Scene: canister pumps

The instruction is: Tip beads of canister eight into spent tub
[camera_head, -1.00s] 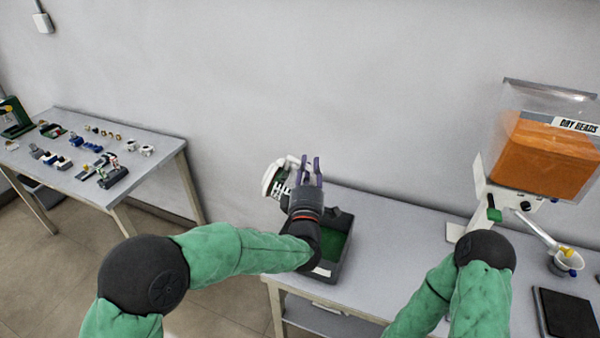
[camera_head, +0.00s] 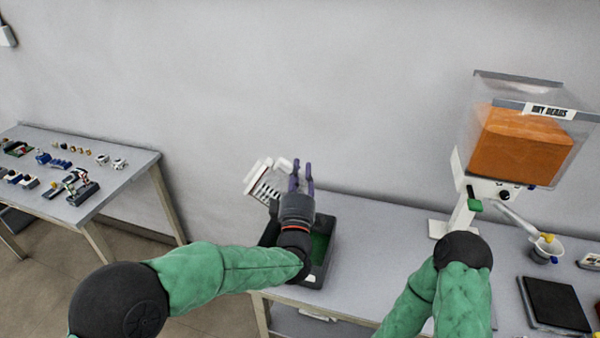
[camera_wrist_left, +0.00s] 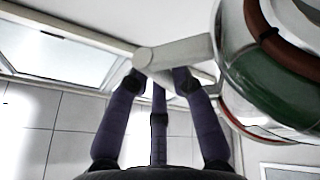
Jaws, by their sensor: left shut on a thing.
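My left gripper (camera_head: 302,174), with purple fingers, is shut on the pale handle of a canister (camera_head: 264,181). The canister is white with a slotted face and is held tilted above the back left of the dark tub (camera_head: 328,252). Green material lies in the tub, partly hidden by my left wrist. In the left wrist view the fingers (camera_wrist_left: 158,82) close round the handle, and the clear canister body (camera_wrist_left: 275,65) with dark green contents and a red-brown ring is at the right. Its number cannot be read. My right gripper is out of view.
A bead hopper (camera_head: 530,145) with orange contents stands on the bench at right, above a small cup (camera_head: 545,250). A black flat pad (camera_head: 555,304) lies in front. Another table (camera_head: 120,186) with small parts is at left. The bench between tub and hopper is clear.

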